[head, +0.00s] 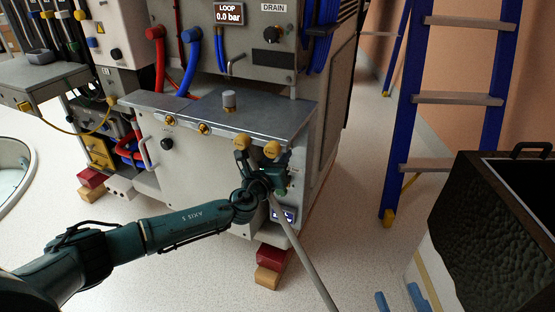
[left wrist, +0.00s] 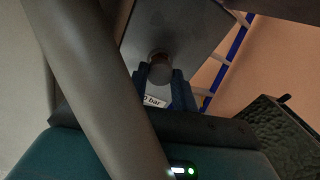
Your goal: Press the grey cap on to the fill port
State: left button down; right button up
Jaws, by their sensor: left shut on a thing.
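In the head view my left arm reaches in from the left, and its gripper (head: 262,170) is in front of the machine's right front corner, largely masked by its own wrist. In the left wrist view, its blue fingers (left wrist: 163,86) are shut on a grey round piece (left wrist: 159,66) that looks like the grey cap. A grey upright cylinder (head: 229,101) stands on the machine's metal top, apart from this gripper; it may be the fill port. My right gripper (head: 400,299) shows only two spread blue fingertips at the bottom edge, with nothing visible between them.
The machine's deck (head: 190,108) has brass fittings (head: 204,128) along its front and two yellow knobs close by my left gripper. A grey rod (head: 304,258) slants down from there. A blue ladder (head: 405,110) and a black crate (head: 480,210) stand at the right.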

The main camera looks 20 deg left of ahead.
pick_arm(q)
jog(key=shift+w, duration=0.2)
dwell(0.3)
jog(key=shift+w, duration=0.25)
jog(key=shift+w+d+b, duration=0.1)
jog(key=shift+w+b, duration=0.15)
jog(key=shift+b, duration=0.1)
jog(key=c, duration=1.1)
grip_release()
jog(key=shift+o, duration=0.2)
